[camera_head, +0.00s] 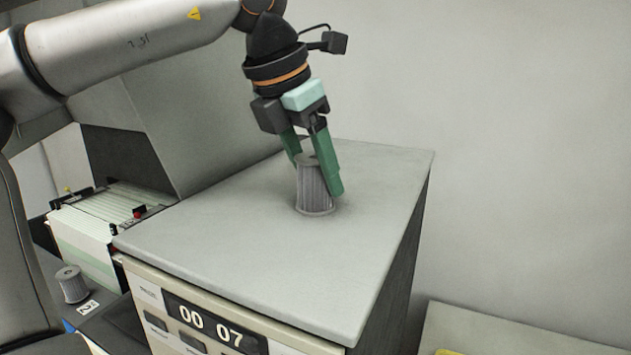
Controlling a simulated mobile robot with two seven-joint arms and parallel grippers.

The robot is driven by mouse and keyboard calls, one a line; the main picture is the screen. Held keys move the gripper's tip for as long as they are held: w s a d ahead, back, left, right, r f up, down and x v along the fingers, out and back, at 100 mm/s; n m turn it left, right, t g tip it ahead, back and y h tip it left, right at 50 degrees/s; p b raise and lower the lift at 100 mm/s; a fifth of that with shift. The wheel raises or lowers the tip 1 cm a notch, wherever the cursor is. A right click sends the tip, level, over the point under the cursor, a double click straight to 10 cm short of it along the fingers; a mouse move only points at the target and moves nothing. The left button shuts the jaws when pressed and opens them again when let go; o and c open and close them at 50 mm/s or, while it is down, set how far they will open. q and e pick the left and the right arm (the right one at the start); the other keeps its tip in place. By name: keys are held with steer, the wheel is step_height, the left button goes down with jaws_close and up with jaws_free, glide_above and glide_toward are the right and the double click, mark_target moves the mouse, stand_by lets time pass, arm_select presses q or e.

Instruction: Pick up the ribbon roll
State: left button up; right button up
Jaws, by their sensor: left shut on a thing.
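A grey ribbed roll (314,190), which I take for the ribbon roll, stands upright on the light grey top of a cabinet (250,255). My left gripper (318,180) reaches down from above with green fingers on either side of the roll and is shut on it. The roll's base appears to be at the cabinet top; I cannot tell whether it touches. The far finger is partly hidden behind the roll. My right gripper is not in view.
A second, similar grey roll (72,285) stands at the lower left beside a small number label (88,307). A machine with striped paper (95,225) is at the left. The cabinet front has a counter panel (212,325). The cabinet top around the held roll is clear.

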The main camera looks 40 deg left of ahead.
arm_select(q)
steer(key=shift+c, duration=1.4)
jaws_close()
steer(key=shift+r, duration=0.15)
